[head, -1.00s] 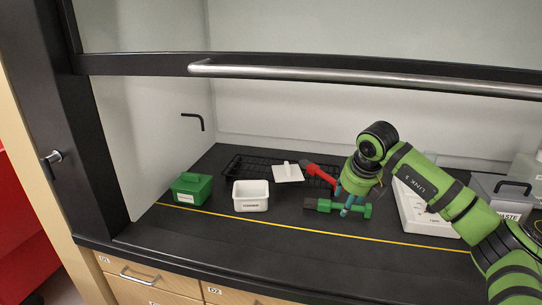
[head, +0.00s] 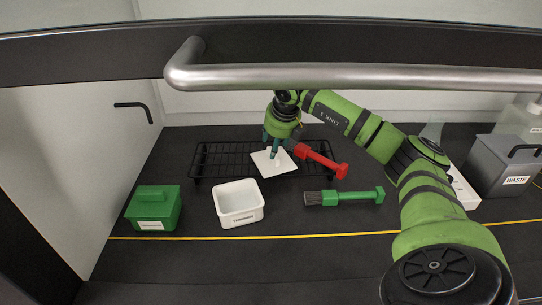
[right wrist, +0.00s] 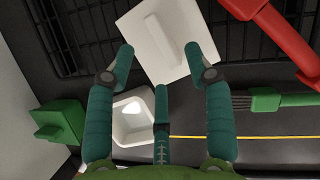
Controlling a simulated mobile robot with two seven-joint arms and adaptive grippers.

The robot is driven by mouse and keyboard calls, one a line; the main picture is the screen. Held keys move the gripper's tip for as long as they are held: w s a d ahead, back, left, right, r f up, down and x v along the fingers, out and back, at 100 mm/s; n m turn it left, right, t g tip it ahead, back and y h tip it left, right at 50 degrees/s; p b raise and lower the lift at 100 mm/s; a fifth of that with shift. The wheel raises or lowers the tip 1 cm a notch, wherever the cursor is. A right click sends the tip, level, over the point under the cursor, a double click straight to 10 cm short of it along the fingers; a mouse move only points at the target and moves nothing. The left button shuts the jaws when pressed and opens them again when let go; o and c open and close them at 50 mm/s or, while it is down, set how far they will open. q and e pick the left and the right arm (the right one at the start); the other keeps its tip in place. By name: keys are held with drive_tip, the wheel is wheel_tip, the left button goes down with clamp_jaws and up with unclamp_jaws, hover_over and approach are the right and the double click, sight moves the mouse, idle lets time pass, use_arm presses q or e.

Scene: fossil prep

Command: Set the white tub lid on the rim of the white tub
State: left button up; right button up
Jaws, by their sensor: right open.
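The white tub (head: 239,216) stands open on the black worktop, with a label on its front. The square white tub lid (head: 262,165) lies on the front of the black wire rack, its raised handle upward. My right gripper (head: 276,147) is over the lid at its handle, pointing down. In the right wrist view the open fingers (right wrist: 158,62) spread either side of the lid (right wrist: 168,22), and the tub (right wrist: 133,128) shows beyond, between the fingers. Whether a finger touches the handle cannot be told. My left gripper is not in view.
A black wire rack (head: 215,160) stands at the back. A red-handled tool (head: 325,160) leans on its right end; a green brush (head: 345,197) lies in front. A green box (head: 153,209) is left of the tub; a grey waste bin (head: 503,165) stands far right. A metal bar (head: 350,77) crosses above.

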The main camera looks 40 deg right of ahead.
sight(282, 163)
drive_tip(key=p+x, duration=0.1)
drive_tip(key=x, duration=0.3)
drive_tip(key=shift+w+d+f, duration=0.1)
drive_tip(key=shift+w+f, duration=0.05)
drive_tip(key=shift+f, duration=0.25)
clamp_jaws()
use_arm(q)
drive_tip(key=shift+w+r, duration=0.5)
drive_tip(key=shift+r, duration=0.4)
